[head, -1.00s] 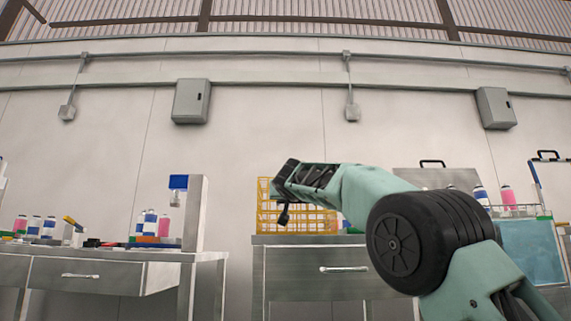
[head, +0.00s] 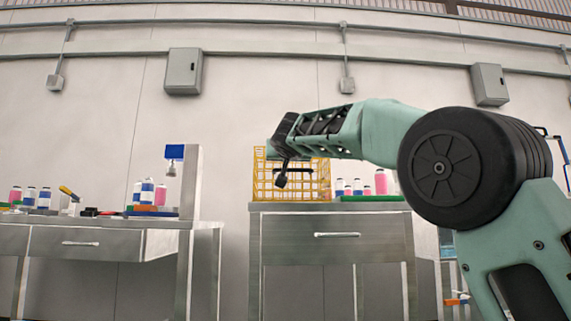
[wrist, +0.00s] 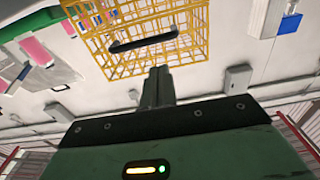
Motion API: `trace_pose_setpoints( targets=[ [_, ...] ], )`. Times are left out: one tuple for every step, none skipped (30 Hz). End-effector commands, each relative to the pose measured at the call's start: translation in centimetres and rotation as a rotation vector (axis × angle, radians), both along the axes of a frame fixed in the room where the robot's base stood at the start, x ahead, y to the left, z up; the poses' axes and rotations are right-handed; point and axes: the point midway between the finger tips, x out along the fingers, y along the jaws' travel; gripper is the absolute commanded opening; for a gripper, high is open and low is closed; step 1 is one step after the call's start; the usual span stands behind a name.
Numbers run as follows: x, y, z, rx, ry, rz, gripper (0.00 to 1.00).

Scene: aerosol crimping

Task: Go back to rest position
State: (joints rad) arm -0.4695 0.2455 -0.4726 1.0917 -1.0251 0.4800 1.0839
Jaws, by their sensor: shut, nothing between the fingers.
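My gripper (head: 281,178) hangs at the end of my raised arm, in front of the yellow wire basket (head: 262,182) in the head view. In the wrist view my gripper (wrist: 158,72) shows its fingers together and empty, pointing toward the yellow basket (wrist: 190,35). A black handle (wrist: 143,42) shows on the basket there. The basket stands on a steel table with a drawer (head: 290,240).
A crimping stand (head: 190,185) with a blue head is on the left steel bench (head: 60,243), with several pink and white-blue cans beside it. More cans (head: 381,182) and a green tray (head: 372,198) are right of the basket. A gap separates the tables.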

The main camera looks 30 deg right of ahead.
Motion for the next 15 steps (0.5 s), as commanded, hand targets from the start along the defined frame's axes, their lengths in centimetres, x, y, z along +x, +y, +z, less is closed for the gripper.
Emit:
trace_pose_setpoints(
  targets=[
    [-0.7, 0.4, -0.7, 0.000, 0.000, 0.003, 0.00],
    [-1.0, 0.5, -0.9, 0.001, 0.000, 0.003, 0.00],
    [-1.3, 0.6, -1.0, -0.001, 0.000, 0.003, 0.00],
    [-1.5, 0.7, -1.1, -0.001, -0.001, 0.003, 0.00],
    [-1.7, 0.7, -1.2, 0.000, -0.001, 0.002, 0.00],
    [-1.9, 0.8, -1.3, 0.000, -0.001, 0.000, 0.00],
    [-1.9, 0.8, -1.3, 0.000, 0.000, 0.000, 0.00],
    [-2.0, 0.8, -1.3, 0.000, 0.000, 0.000, 0.00],
    [-2.1, 0.9, -1.3, 0.000, -0.001, 0.000, 0.00],
    [-2.1, 0.9, -1.3, 0.000, -0.001, 0.000, 0.00],
    [-2.1, 0.9, -1.3, 0.000, -0.001, 0.000, 0.00],
    [-2.1, 0.9, -1.2, -0.001, -0.001, 0.000, 0.00],
    [-2.1, 0.9, -1.2, -0.001, -0.001, -0.001, 0.00],
    [-2.1, 0.8, -1.2, 0.000, -0.001, -0.001, 0.00],
    [-2.1, 0.8, -1.2, -0.001, -0.001, -0.001, 0.00]
  ],
)
